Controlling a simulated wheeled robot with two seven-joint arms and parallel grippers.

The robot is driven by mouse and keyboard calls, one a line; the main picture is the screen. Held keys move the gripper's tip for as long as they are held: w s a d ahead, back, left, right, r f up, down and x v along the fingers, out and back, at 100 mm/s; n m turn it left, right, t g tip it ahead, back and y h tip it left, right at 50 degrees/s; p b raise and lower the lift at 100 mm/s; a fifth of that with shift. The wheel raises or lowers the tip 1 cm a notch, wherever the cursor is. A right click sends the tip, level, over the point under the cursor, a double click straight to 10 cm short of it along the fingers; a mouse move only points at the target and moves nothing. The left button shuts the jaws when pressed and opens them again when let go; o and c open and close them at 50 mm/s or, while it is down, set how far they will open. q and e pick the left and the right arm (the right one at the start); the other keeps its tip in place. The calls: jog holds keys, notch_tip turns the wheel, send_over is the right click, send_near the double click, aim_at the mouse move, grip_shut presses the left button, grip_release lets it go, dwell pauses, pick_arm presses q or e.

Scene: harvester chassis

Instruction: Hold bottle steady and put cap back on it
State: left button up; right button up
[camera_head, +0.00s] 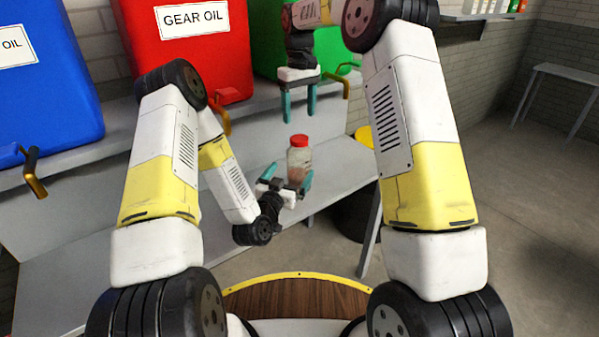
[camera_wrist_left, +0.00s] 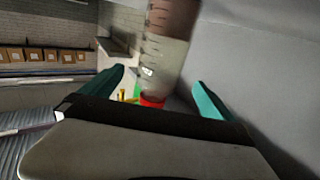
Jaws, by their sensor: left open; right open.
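A clear bottle (camera_head: 298,165) with brownish contents stands upright on the grey bench, with a red cap (camera_head: 299,140) on its top. My left gripper (camera_head: 290,170) is open, one teal finger on each side of the lower bottle; I cannot tell whether they touch it. In the left wrist view the bottle (camera_wrist_left: 168,55) shows between the spread fingers, marked with a scale, its red cap (camera_wrist_left: 152,102) toward the bottom of the picture. My right gripper (camera_head: 299,115) is open and empty, pointing down above the cap with a gap between.
Blue (camera_head: 45,80), red (camera_head: 205,55) and green (camera_head: 270,40) oil containers with taps stand on a raised shelf behind. The grey bench (camera_head: 335,165) is clear right of the bottle. A dark bin (camera_head: 352,215) stands below the bench.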

aim_at(299, 160)
pick_arm(q)
jog(key=shift+w, duration=0.15)
jog(key=x, duration=0.7)
jog(key=shift+w+d, duration=0.15)
jog(key=shift+w, duration=0.1)
grip_shut()
pick_arm(e)
jog(key=n, duration=1)
jog(key=shift+n, duration=0.3)
jog(key=n, duration=1.2)
